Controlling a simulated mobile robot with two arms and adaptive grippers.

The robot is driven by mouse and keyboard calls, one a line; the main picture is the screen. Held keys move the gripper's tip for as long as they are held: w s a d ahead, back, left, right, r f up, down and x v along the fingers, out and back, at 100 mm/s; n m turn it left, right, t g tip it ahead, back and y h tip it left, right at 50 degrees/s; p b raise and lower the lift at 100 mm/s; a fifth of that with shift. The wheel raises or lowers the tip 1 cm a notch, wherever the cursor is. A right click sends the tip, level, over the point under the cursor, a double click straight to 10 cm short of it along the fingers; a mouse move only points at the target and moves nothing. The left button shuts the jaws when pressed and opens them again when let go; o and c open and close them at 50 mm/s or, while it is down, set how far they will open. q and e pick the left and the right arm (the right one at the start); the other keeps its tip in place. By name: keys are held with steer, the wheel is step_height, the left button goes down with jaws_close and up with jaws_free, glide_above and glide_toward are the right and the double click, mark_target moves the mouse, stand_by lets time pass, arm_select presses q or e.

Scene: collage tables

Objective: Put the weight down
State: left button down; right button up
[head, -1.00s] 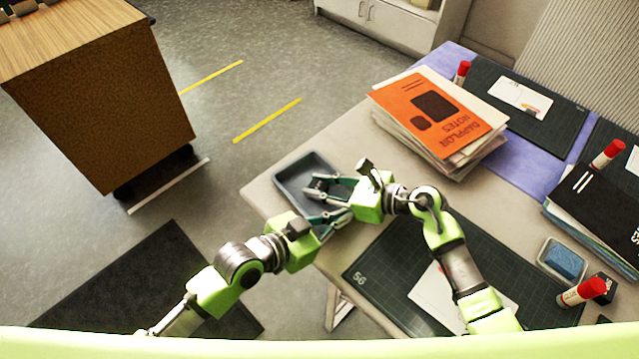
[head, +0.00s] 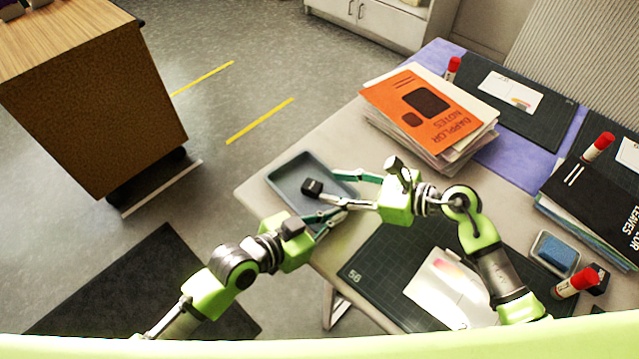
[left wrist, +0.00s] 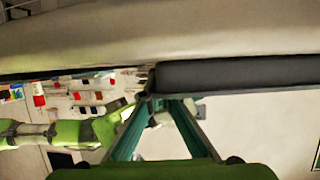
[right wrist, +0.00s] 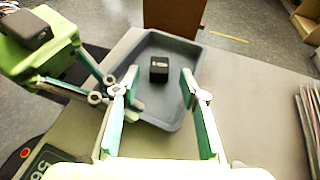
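The weight, a small black block (head: 312,187), sits in the grey tray (head: 291,172) at the table's near left corner. In the right wrist view the weight (right wrist: 159,69) appears to rest on the tray floor (right wrist: 170,47). My right gripper (head: 328,187) is open and empty. Its fingers (right wrist: 160,86) are spread on either side of the line to the weight, apart from it. My left gripper (head: 322,222) is at the tray's near side. Its fingertips close in on the tray rim in the left wrist view (left wrist: 160,96).
A stack of papers with an orange notebook (head: 425,110) lies behind the tray. A dark cutting mat (head: 385,275) with a white card covers the near table. Red-capped glue sticks (head: 576,282) and a blue pad (head: 556,253) are at right. A wooden cabinet (head: 95,100) stands left.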

steer(key=v, duration=0.5)
arm_select(q)
steer(key=c, duration=2.2)
jaws_free()
steer(key=shift+a, duration=0.1)
arm_select(e)
steer(key=shift+w, duration=0.1)
arm_select(q)
steer(key=v, duration=1)
steer(key=shift+s+a+r, duration=0.2)
steer(key=shift+a, duration=0.05)
steer(key=shift+s+a+r, duration=0.3)
steer(key=shift+s+a, duration=0.05)
steer(key=shift+a, duration=0.05)
